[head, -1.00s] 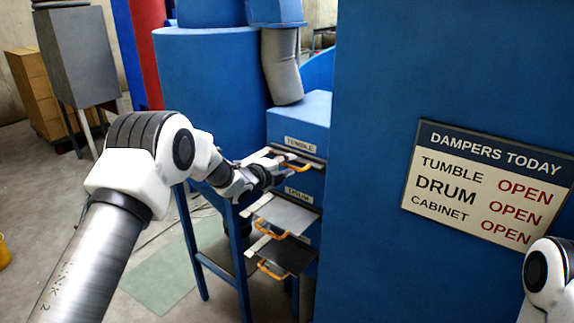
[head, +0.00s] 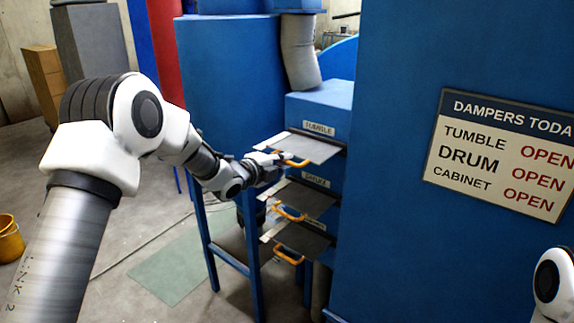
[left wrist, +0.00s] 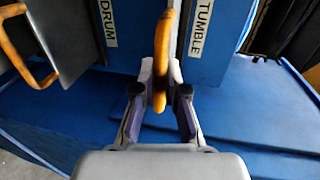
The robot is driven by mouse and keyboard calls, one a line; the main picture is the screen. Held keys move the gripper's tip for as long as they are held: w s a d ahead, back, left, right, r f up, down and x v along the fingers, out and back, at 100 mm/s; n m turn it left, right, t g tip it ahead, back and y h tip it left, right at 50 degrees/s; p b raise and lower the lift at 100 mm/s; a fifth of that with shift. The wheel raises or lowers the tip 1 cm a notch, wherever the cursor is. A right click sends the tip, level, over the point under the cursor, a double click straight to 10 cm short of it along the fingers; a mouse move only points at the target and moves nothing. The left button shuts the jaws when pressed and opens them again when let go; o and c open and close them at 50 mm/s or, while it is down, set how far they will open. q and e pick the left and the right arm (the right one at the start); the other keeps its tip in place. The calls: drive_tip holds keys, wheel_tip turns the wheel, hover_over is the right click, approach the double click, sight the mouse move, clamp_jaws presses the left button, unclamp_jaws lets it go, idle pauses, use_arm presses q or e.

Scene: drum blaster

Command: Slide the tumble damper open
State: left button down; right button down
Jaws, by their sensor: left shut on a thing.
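The tumble damper (head: 312,147) is a flat grey plate with an orange handle, at the top of a blue stack under the TUMBLE label (head: 319,129). It stands well out of its slot toward the left. My left gripper (head: 281,160) is shut on the orange handle (left wrist: 161,50), which shows between its fingers in the left wrist view (left wrist: 160,92). Of my right arm only a white link shows at the lower right edge; its gripper is out of view.
Below are the drum damper (head: 306,198) and the cabinet damper (head: 303,240), also pulled out, with orange handles. A blue wall carries a sign (head: 500,153) reading OPEN for tumble, drum and cabinet. A yellow bucket (head: 9,240) stands on the floor at left.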

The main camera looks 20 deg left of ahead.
use_arm(q)
drive_tip(key=shift+f, duration=0.2)
drive_tip(key=c, duration=1.2)
unclamp_jaws()
drive_tip(key=shift+r, duration=0.1)
drive_tip(key=shift+s, duration=0.1)
drive_tip(key=v, duration=1.2)
